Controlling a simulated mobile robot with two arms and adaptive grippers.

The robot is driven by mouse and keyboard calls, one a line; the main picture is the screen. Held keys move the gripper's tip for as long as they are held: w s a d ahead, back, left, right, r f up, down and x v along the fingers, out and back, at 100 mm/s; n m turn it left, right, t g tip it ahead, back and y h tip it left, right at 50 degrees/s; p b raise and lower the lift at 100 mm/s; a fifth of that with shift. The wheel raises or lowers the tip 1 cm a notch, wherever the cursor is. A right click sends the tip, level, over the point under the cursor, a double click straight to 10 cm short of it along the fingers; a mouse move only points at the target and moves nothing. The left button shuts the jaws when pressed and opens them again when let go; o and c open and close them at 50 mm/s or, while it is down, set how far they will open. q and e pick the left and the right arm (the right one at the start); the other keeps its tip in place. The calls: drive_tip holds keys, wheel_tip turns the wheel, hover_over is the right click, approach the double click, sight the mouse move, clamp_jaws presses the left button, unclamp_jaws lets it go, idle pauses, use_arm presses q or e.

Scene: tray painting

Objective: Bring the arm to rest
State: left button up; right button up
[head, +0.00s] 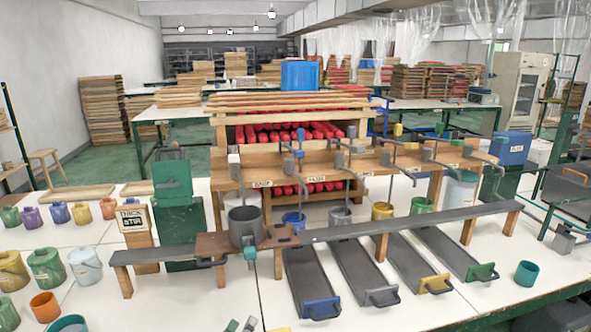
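Neither of my arms nor grippers can be made out in the head view. A grey metal pot (245,225) stands on a brown wooden plate (210,246) at the left end of a long grey raised bench (410,222). Several dark sloping trays (362,272) lie below the bench, with blue, grey, yellow and green handles at their near ends. Small green and grey pieces (250,323) show at the bottom edge, cut off, and I cannot tell what they are.
A wooden rack (290,160) carries several metal levers above coloured pots. Coloured pots and mugs crowd the left table, such as a green pot (46,267). A teal cup (527,273) stands at the right. The white tabletop (420,310) is bare at front centre.

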use_arm(q)
drive_tip(key=s+d+f+m+g+h, duration=0.1)
drive_tip(key=s+d+f+m+g, duration=0.1)
drive_tip(key=s+f+m+g, duration=0.35)
drive_tip(key=s+a+f+m+g+y, duration=0.2)
drive_tip(key=s+a+g, duration=0.1)
drive_tip(key=s, duration=0.5)
drive_tip(key=s+a+f+m+g+y, duration=0.1)
drive_tip(key=s+a+f+m+g, duration=0.2)
drive_tip(key=s, duration=0.5)
drive_tip(key=s+a+f+g+y, duration=0.2)
drive_tip(key=s+a, duration=0.2)
drive_tip(key=s, duration=0.4)
wheel_tip(320, 180, down, 27)
drive_tip(key=s+g, duration=0.1)
drive_tip(key=s, duration=0.2)
drive_tip(key=s+a+f+g, duration=0.1)
drive_tip(key=s+a+f, duration=0.2)
drive_tip(key=s+f, duration=1.2)
drive_tip(key=shift+s+a+f+m+y, duration=0.2)
drive_tip(key=shift+s+f+m+y, duration=0.15)
drive_tip(key=shift+s, duration=0.2)
